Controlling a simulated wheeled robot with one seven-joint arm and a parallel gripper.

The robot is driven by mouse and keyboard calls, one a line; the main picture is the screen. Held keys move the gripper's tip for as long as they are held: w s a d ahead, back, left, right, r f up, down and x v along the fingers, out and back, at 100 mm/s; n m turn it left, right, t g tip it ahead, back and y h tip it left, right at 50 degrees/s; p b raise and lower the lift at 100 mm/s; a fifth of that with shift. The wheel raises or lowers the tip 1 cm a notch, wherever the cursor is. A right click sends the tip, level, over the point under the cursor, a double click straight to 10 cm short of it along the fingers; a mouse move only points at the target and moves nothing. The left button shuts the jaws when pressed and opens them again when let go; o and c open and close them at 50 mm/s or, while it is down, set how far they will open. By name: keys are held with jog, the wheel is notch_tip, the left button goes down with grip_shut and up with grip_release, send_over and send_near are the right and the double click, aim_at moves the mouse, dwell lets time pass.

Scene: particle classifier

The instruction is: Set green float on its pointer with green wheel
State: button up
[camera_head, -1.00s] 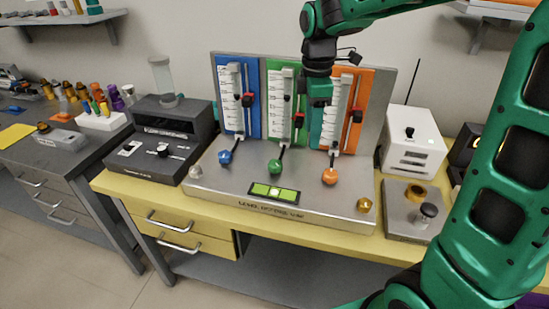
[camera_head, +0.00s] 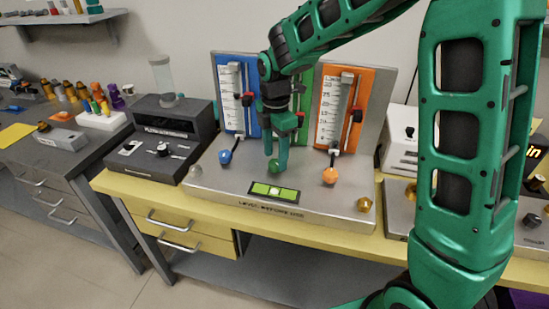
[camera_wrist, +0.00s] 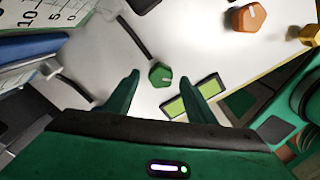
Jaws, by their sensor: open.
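My gripper (camera_head: 277,163) points down over the green wheel, with its fingers open and empty. In the wrist view, the green wheel (camera_wrist: 160,74) shows between and beyond the two open fingertips (camera_wrist: 160,82); no contact is visible. A dark rod runs from the wheel up toward the panels. In the head view my gripper hides most of the wheel. The green panel (camera_head: 306,88) shows only as a strip beside my arm, so its float and pointer are hidden there. In the wrist view, part of a white scale (camera_wrist: 42,14) shows at the upper left; its float is not visible.
The blue wheel (camera_head: 225,157) and orange wheel (camera_head: 330,176) flank the green one on the metal base. A green level (camera_head: 274,193) lies just in front, near my right fingertip in the wrist view (camera_wrist: 193,97).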

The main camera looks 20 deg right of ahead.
jog(key=shift+f, duration=0.8)
jog(key=shift+c, duration=0.2)
jog(key=c, duration=1)
